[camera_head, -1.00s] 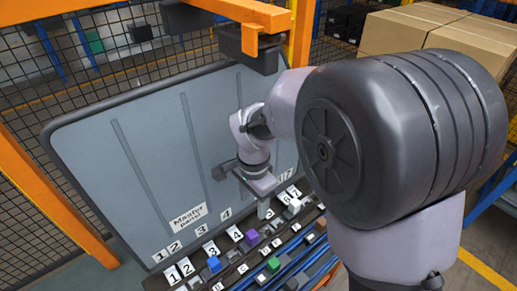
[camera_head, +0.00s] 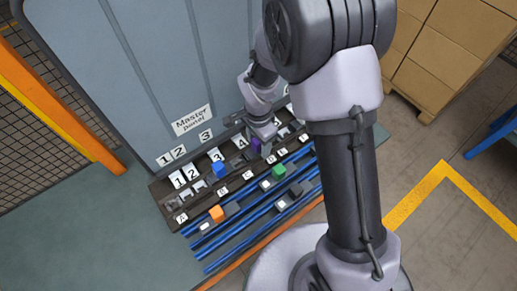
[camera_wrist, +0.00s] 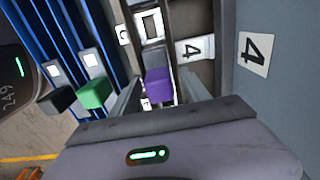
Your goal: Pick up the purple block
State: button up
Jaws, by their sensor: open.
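The purple block (camera_head: 256,145) sits on the dark rack near the number 4 label, partly hidden by my gripper in the head view. In the wrist view the purple block (camera_wrist: 158,87) shows just ahead, between the two fingers of my gripper (camera_wrist: 152,98). A grey piece adjoins its far side. My gripper is open, with a finger on each side of the block. I cannot tell whether either finger touches it.
A blue block (camera_head: 219,170) sits on the rack left of the purple one. A green block (camera_head: 279,171) and an orange block (camera_head: 216,213) sit on the blue rails (camera_head: 232,241). A large grey panel (camera_head: 140,75) stands close behind the rack.

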jog(key=shift+r, duration=0.15)
jog(key=shift+c, duration=0.6)
grip_shut()
jog(key=shift+r, duration=0.1)
